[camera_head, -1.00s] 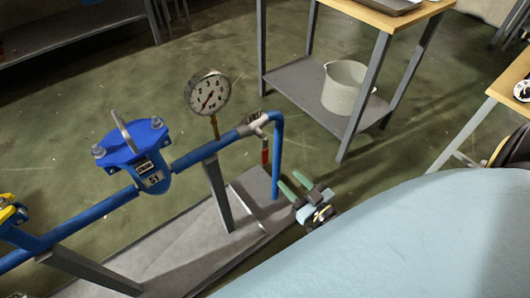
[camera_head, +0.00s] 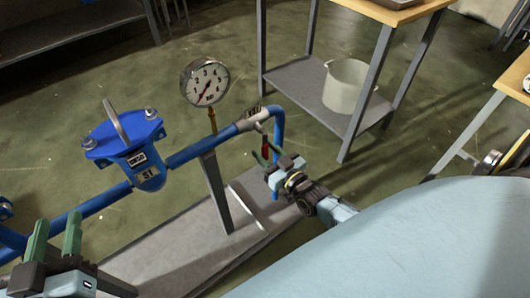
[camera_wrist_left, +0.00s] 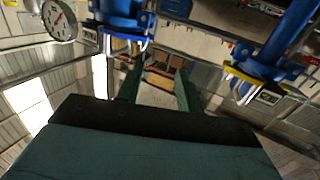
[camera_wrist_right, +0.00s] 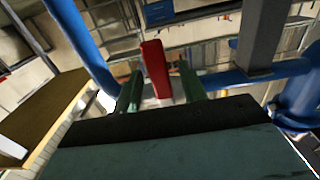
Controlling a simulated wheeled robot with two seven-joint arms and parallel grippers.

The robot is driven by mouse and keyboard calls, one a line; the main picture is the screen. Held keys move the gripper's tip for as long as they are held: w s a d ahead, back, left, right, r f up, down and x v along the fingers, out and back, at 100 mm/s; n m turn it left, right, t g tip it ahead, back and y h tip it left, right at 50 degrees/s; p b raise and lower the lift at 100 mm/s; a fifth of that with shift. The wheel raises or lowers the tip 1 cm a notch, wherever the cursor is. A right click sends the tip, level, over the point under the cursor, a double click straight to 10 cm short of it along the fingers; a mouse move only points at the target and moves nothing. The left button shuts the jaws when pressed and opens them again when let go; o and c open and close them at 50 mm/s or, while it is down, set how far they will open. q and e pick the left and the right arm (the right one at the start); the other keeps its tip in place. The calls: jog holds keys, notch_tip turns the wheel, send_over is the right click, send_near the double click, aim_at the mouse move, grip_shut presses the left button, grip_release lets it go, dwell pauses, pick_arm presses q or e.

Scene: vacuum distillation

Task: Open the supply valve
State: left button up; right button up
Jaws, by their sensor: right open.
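A red handle (camera_head: 265,149) hangs below a grey valve body (camera_head: 257,116) on the blue pipe, just left of the pipe's downward bend. My right gripper (camera_head: 268,156) is open at the handle. In the right wrist view, the red handle (camera_wrist_right: 155,69) stands between the two green fingers (camera_wrist_right: 160,90), with a gap visible on each side; I cannot tell its depth between them. My left gripper (camera_head: 58,240) is at the lower left, close to the blue pipe. In the left wrist view, its fingers (camera_wrist_left: 158,88) are apart with nothing between them.
A pressure gauge (camera_head: 204,82) rises from the pipe. A blue strainer (camera_head: 134,150) sits left of it. A yellow-flanged blue fitting (camera_wrist_left: 262,70) shows in the left wrist view. A shelf table (camera_head: 300,97) with a white bucket (camera_head: 348,86) stands behind. A grey base plate (camera_head: 190,252) lies below.

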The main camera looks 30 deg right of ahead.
pick_arm(q)
jog(key=shift+d+r+t, duration=0.2)
jog(key=shift+r+t, duration=0.4)
jog(key=shift+r, duration=0.25)
pick_arm(e)
jog(key=shift+w, duration=0.55)
grip_shut()
